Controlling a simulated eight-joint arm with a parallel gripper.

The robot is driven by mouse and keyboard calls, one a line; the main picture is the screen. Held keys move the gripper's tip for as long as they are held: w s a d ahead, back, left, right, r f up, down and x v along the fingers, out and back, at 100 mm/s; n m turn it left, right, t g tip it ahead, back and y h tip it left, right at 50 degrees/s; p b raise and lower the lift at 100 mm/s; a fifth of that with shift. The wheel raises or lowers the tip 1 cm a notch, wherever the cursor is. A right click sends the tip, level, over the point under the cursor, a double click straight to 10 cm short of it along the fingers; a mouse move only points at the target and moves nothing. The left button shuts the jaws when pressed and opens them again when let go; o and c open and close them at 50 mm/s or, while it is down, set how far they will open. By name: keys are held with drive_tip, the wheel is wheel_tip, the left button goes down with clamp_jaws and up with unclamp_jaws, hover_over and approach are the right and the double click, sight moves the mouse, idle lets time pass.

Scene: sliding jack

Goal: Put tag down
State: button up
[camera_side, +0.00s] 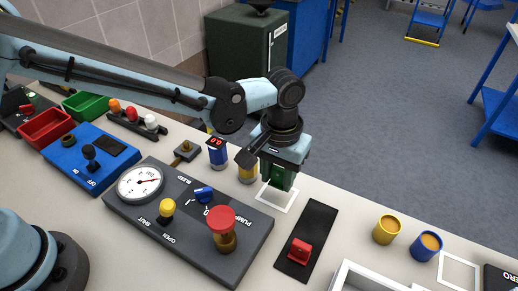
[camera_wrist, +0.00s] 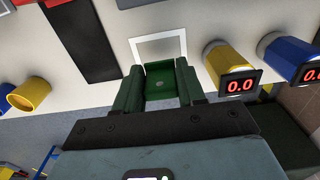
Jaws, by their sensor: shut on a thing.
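My gripper (camera_side: 279,178) points down over a white square outline (camera_side: 275,200) on the table. It is shut on a green piece, likely the tag, which shows between the dark green fingers in the wrist view (camera_wrist: 163,84). In the side view the green piece and the fingers blend together. In the wrist view the outline (camera_wrist: 160,41) lies just beyond the fingertips, and the fingers and piece hide its near edge. I cannot tell whether the piece touches the table.
Yellow and blue cups with red displays (camera_wrist: 238,86) stand close beside the gripper. A black track with a red block (camera_side: 299,251) lies at right, then a yellow cup (camera_side: 387,229) and a blue cup (camera_side: 426,246). The gauge panel (camera_side: 185,217) is at left.

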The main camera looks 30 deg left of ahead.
sight(277, 184)
drive_tip(key=shift+f, duration=1.75)
drive_tip(key=shift+f, duration=0.15)
drive_tip(key=o, duration=1.1)
